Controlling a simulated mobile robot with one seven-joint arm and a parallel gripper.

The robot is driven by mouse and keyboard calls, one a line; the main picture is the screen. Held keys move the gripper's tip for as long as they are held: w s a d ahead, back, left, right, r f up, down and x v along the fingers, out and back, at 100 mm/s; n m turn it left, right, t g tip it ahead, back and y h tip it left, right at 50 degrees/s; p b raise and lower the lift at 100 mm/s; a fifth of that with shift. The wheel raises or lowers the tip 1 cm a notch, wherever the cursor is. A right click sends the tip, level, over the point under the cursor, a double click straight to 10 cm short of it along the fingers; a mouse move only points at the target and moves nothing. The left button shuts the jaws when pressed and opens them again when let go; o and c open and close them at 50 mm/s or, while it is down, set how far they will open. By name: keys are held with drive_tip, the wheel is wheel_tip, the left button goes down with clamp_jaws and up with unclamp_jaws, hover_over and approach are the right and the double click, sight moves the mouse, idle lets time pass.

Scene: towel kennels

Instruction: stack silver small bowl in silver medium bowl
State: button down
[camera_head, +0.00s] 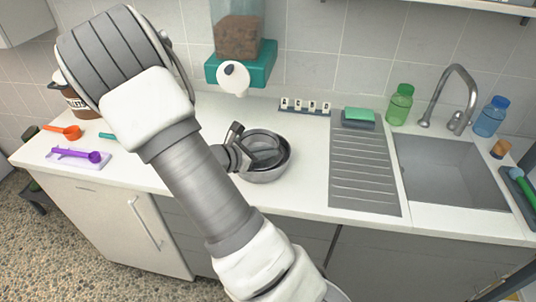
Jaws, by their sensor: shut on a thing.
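Two silver bowls show at the middle of the counter, just right of my forearm. The silver medium bowl (268,177) stands on the counter, and its lower outer wall shows. The silver small bowl (262,136) is at its mouth, within its outline in the picture. I cannot tell whether the small bowl rests on the medium bowl's floor or is held above it. My gripper (242,147) is at the left side of the bowls, shut on the small bowl's near left rim. The fingertips are partly lost against the dark inside of the bowls.
The ribbed drainboard (364,172) and sink (450,170) lie to the right. Letter blocks (305,106) and a green sponge (359,115) stand along the back. Orange (70,132) and purple (78,154) scoops lie left. Counter between bowls and drainboard is clear.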

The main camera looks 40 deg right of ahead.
drive_tip(key=shift+f, duration=0.4)
drive_tip(key=shift+f+b, duration=0.5)
drive_tip(key=shift+f, duration=0.05)
drive_tip(key=shift+f, duration=0.1)
drive_tip(key=c, duration=1)
unclamp_jaws()
